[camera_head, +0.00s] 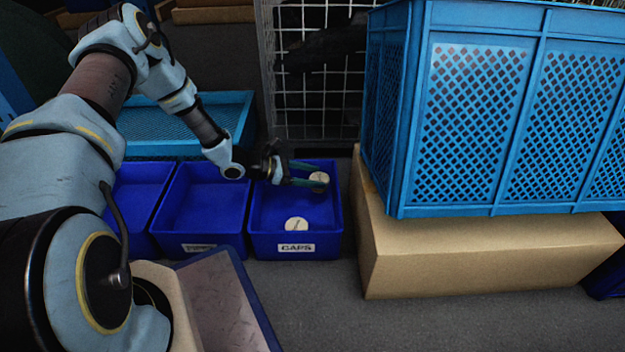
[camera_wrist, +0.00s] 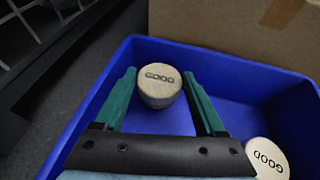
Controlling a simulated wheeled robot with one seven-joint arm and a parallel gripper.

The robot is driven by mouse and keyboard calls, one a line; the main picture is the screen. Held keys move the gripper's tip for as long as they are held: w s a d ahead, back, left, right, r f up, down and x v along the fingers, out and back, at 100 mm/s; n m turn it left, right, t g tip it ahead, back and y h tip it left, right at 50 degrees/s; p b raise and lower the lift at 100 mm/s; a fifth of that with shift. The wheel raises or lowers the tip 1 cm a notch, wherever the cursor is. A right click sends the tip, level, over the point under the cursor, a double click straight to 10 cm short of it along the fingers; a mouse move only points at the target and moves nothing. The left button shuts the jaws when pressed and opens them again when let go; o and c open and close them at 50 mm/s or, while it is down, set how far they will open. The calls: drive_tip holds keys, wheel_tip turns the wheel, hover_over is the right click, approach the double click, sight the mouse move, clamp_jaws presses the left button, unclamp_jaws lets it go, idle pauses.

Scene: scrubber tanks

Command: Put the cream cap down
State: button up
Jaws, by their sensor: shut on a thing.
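The cream cap (camera_head: 319,180) is between the green fingers of my gripper (camera_head: 318,175), inside the outline of the blue bin labelled CAPS (camera_head: 265,243), by its right wall. In the wrist view the cap (camera_wrist: 160,88) stands upright with GOOD on its top, near a wall of the bin (camera_wrist: 232,75). My gripper (camera_wrist: 159,74) is shut on it. I cannot tell whether the cap's underside touches the bin floor. A second cream cap (camera_head: 296,224), also marked GOOD in the wrist view (camera_wrist: 267,158), lies in the same bin near its front wall.
Two more blue bins (camera_head: 201,205) (camera_head: 138,195) stand to the left, looking empty. A cardboard box (camera_head: 480,255) bearing a big blue crate (camera_head: 480,125) stands close on the right. A wire mesh panel (camera_head: 322,80) and a blue tray (camera_head: 150,148) are behind.

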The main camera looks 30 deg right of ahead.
drive_tip(key=shift+f, duration=0.35)
drive_tip(key=shift+f, duration=0.2)
drive_tip(key=o, duration=1)
drive_tip(key=shift+o, duration=0.2)
